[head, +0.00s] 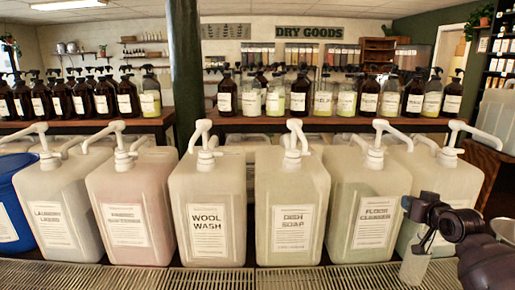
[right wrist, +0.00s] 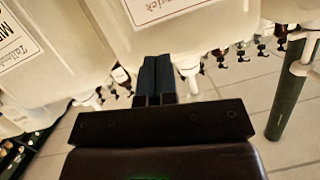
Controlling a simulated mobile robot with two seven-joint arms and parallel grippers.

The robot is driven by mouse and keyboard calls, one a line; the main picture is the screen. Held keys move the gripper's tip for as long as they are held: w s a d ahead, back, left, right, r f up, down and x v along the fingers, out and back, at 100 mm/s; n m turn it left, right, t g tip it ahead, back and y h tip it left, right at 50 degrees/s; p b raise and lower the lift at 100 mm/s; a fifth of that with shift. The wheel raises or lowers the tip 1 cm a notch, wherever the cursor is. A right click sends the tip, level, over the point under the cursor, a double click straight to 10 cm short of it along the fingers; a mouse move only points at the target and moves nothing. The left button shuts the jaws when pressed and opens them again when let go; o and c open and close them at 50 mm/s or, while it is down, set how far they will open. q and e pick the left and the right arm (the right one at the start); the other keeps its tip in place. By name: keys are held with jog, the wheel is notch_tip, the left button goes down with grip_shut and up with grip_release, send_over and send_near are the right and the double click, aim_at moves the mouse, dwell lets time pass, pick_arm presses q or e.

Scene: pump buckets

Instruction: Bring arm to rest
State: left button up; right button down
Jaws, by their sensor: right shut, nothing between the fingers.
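My right gripper (head: 408,202) shows at the lower right of the head view, in front of the rightmost pump buckets. In the right wrist view its two dark fingers (right wrist: 152,80) lie together, with nothing held between them. They point toward pale buckets with white labels, which appear tilted in that view. My left gripper is not in view.
A row of pump buckets stands behind a ribbed metal grate, including wool wash (head: 208,195), dish soap (head: 291,185) and floor cleaner (head: 370,180). A blue container (head: 12,200) stands at the far left. Shelves of dark bottles (head: 227,95) stand behind.

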jog(key=s+a+f+n, duration=0.2)
jog(key=s+a+f, duration=0.3)
jog(key=s+f, duration=0.4)
jog(key=s+a+f+n, duration=0.2)
jog(key=s+a+f, duration=0.4)
jog(key=s+f, duration=0.3)
jog(key=s+a+f+m+g+h, duration=0.1)
jog(key=s+a+f, duration=0.1)
jog(key=s+f, duration=0.4)
jog(key=s+a+f+m+g+h, duration=0.1)
jog(key=s+f, duration=0.5)
jog(key=s, duration=0.9)
jog(key=shift+s+a+f+g, duration=0.15)
jog(key=shift+a+g, duration=0.2)
jog(key=shift+g, duration=0.35)
